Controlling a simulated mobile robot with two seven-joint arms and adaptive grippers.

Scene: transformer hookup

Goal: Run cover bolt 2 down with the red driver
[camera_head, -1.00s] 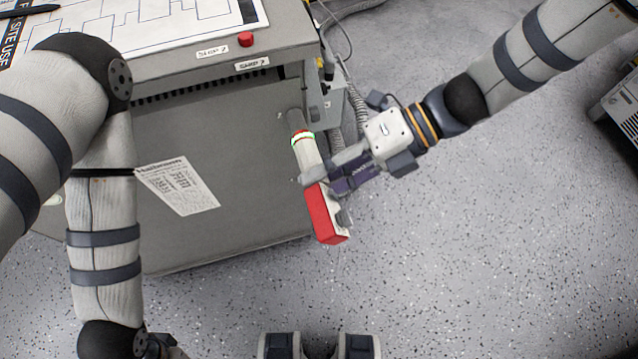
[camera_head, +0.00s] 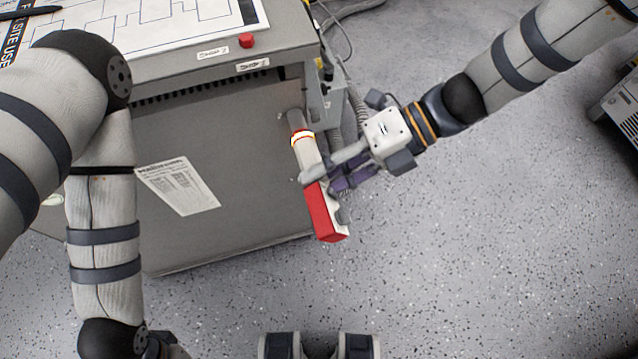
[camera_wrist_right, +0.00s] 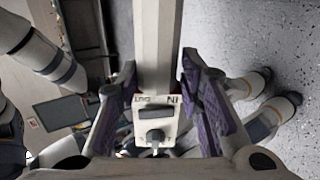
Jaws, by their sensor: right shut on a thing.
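The red driver (camera_head: 326,214) has a white body, a red block at its near end and a glowing ring toward its nose. My right gripper (camera_head: 322,178) is shut on its middle. The nose meets the upper right part of the grey cabinet front (camera_head: 230,140). The bolt at the nose is hidden, so I cannot tell how far in it sits. In the right wrist view, the driver's white body (camera_wrist_right: 157,40) runs between the two purple-padded fingers, with an IN/OUT switch plate on it. My left arm is at the left; its gripper is out of view.
A red button (camera_head: 246,40) and small labels sit on the cabinet's top edge. A printed sheet (camera_head: 178,186) is on its front. Grey hoses (camera_head: 355,105) hang beside its right side. The speckled floor (camera_head: 450,250) is clear at lower right.

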